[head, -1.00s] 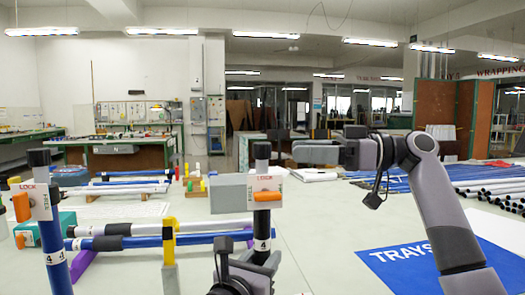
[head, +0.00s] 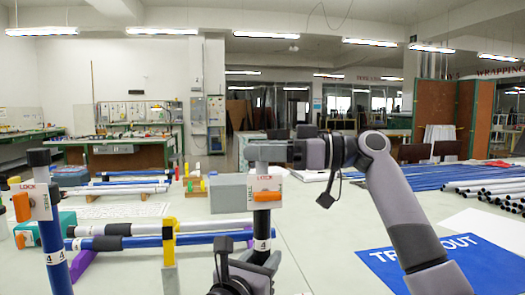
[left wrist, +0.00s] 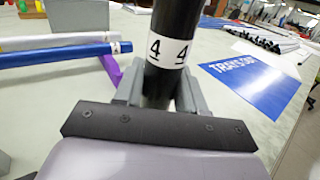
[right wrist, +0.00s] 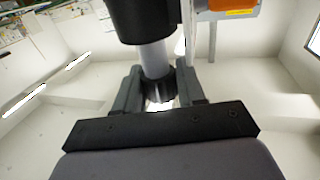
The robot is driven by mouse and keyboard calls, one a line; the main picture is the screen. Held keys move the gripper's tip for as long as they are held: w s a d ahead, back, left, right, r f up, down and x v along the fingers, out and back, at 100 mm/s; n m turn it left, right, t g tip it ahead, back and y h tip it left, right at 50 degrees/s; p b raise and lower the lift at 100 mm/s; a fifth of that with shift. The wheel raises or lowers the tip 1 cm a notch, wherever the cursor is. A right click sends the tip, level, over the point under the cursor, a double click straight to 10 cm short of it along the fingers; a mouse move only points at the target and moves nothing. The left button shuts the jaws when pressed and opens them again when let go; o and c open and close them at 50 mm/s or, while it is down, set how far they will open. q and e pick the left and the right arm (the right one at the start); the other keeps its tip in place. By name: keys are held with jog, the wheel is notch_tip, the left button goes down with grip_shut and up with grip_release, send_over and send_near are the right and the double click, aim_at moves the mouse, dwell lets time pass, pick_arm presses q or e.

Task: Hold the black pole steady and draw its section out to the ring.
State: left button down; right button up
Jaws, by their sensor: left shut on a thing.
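The black pole (head: 262,222) stands upright, with a white "4" band that also shows in the left wrist view (left wrist: 167,52). An orange lever (head: 267,197) and a white lock card are at its upper end. My left gripper (left wrist: 160,97) is shut on the pole just below the band. A thin pale section (right wrist: 154,60) with a dark ribbed tip (right wrist: 160,88) comes out of the pole's black collar (right wrist: 144,18). My right gripper (right wrist: 160,92) is around the tip with its jaws open. In the head view it hides the tip. I see no ring on the visible section.
A blue pole (head: 52,235) with its own orange lever stands at the left. A grey box (head: 230,193) is behind the black pole.

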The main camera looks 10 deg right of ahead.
notch_tip(320, 180, up, 8)
jog(key=shift+r, duration=0.1)
grip_shut()
jog(key=o, duration=1)
grip_release()
jog(key=v, duration=1.2)
jog(key=shift+s, duration=0.1)
